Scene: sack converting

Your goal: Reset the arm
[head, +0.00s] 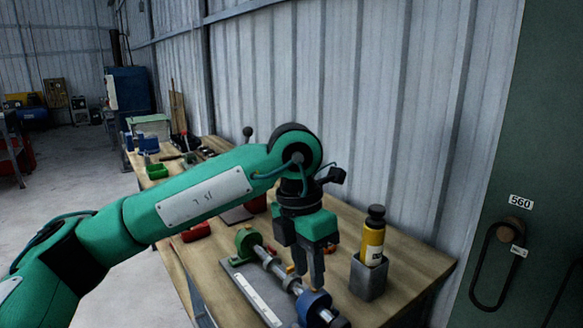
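My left arm, green with black joints, reaches in from the left over the wooden workbench (408,262). My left gripper (311,277) points down above a metal shaft assembly (270,264) on the bench. Its dark fingers look close together, and I cannot tell whether they are open or shut or whether they touch anything. The assembly has a green block (247,240) at one end and a blue collar (314,306) at the other. My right gripper is not in view.
A yellow bottle with a black cap (373,240) stands in a grey holder (368,277) to the gripper's right. A grey plate with a white scale strip (258,300) lies beside the shaft. Green (157,171) and red bins (196,232) stand further back. A corrugated wall bounds the bench behind.

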